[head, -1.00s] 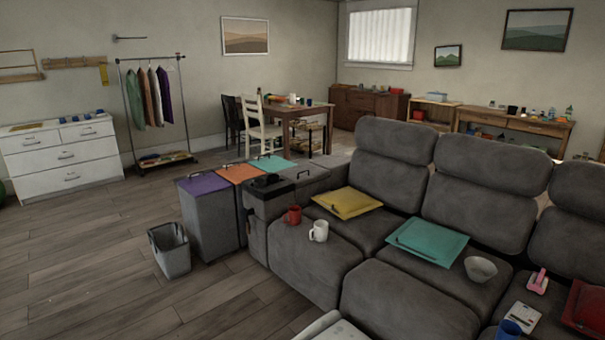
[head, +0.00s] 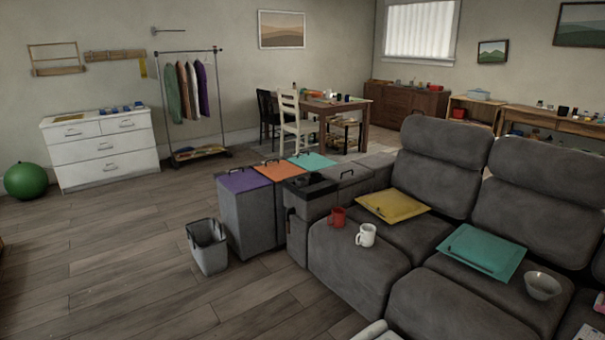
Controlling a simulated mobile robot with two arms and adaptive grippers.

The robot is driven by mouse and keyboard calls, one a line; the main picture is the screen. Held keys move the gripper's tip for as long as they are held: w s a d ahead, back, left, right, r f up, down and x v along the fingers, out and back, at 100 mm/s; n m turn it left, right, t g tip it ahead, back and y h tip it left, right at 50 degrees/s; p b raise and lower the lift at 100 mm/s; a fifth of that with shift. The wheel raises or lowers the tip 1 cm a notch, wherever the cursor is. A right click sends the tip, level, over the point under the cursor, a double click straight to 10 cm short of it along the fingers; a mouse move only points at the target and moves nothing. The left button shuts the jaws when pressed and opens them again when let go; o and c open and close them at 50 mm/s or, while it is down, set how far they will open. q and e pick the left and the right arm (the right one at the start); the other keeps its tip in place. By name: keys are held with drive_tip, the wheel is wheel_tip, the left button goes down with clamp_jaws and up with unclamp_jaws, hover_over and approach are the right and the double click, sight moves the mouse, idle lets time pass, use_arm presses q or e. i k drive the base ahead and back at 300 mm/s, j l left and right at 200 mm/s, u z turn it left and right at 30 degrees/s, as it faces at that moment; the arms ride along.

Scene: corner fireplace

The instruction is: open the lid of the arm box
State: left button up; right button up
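The grey arm box (head: 298,215) forms the near-left arm of the grey sofa. Its front top holds a black recessed part (head: 310,186). Behind that is a flat grey lid (head: 348,174) with a small dark handle, lying level and looking shut.
Bins with purple (head: 243,180), orange (head: 278,172) and teal (head: 312,161) lids stand left of the arm box. An open grey bin (head: 208,249) stands before them. A red mug (head: 337,217) and white mug (head: 366,236) sit on the sofa.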

sight(343, 171)
drive_tip(key=i+j+u, duration=0.2)
drive_tip(key=i+j, duration=0.15)
drive_tip(key=i+j+u, duration=0.2)
drive_tip(key=i, duration=0.2)
drive_tip(key=i+j+u, duration=0.2)
drive_tip(key=i, duration=0.25)
drive_tip(key=i+j+u, duration=0.25)
drive_tip(key=i, duration=0.15)
drive_tip(key=i+l+z, duration=0.1)
drive_tip(key=i+z, duration=0.65)
drive_tip(key=i, duration=0.2)
drive_tip(key=i+j+z, duration=0.2)
drive_tip(key=i+z, duration=0.15)
drive_tip(key=i, duration=0.1)
